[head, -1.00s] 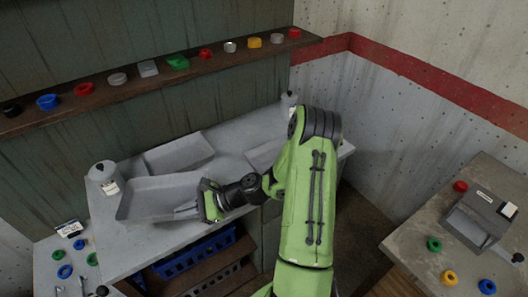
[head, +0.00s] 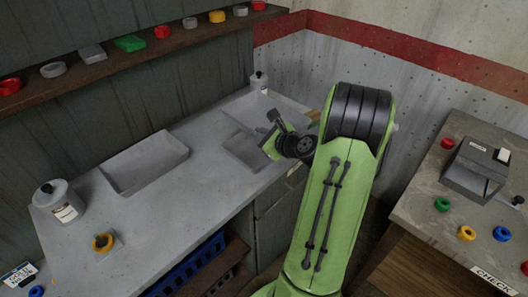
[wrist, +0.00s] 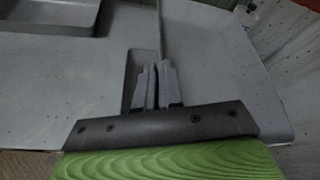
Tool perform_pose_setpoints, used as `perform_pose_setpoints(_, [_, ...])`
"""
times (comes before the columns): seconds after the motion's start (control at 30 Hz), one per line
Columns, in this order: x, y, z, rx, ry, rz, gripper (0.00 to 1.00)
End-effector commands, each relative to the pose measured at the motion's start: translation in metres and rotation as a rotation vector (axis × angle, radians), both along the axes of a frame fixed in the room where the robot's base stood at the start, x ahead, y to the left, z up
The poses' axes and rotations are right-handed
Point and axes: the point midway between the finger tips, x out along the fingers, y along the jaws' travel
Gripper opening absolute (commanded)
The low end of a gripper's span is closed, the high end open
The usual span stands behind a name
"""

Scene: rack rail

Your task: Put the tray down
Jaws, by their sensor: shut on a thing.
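My gripper (head: 268,148) is over the right part of the bench, beside a shallow grey tray (head: 243,150). It is shut on this tray's edge, and its two fingers (wrist: 153,87) lie close together in the wrist view. The arm hides part of the tray. I cannot tell whether its underside touches the bench or hangs just above it. A second grey tray (head: 147,162) lies on the bench further left. Another grey tray-like shape (head: 275,112) lies behind the held one, near the wall.
The grey bench (head: 140,225) has free room in its middle. A lidded canister (head: 58,202) and a yellow ring (head: 103,243) stand at its left. A small bottle (head: 259,82) is at the back. A shelf (head: 150,68) holds coloured parts. A side table (head: 425,215) stands right.

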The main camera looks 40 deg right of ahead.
Motion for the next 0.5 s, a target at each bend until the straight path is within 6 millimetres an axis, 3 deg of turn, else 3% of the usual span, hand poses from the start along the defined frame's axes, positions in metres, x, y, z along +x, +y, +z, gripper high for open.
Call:
perform_pose_setpoints(0.03, [0.000, 0.000, -0.013, 0.003, -0.001, -0.001, 0.00])
perform_pose_setpoints(0.3, [0.000, 0.000, -0.054, 0.001, -0.001, 0.001, 0.00])
perform_pose_setpoints(0.5, [0.000, 0.000, -0.055, -0.004, -0.001, 0.002, 0.00])
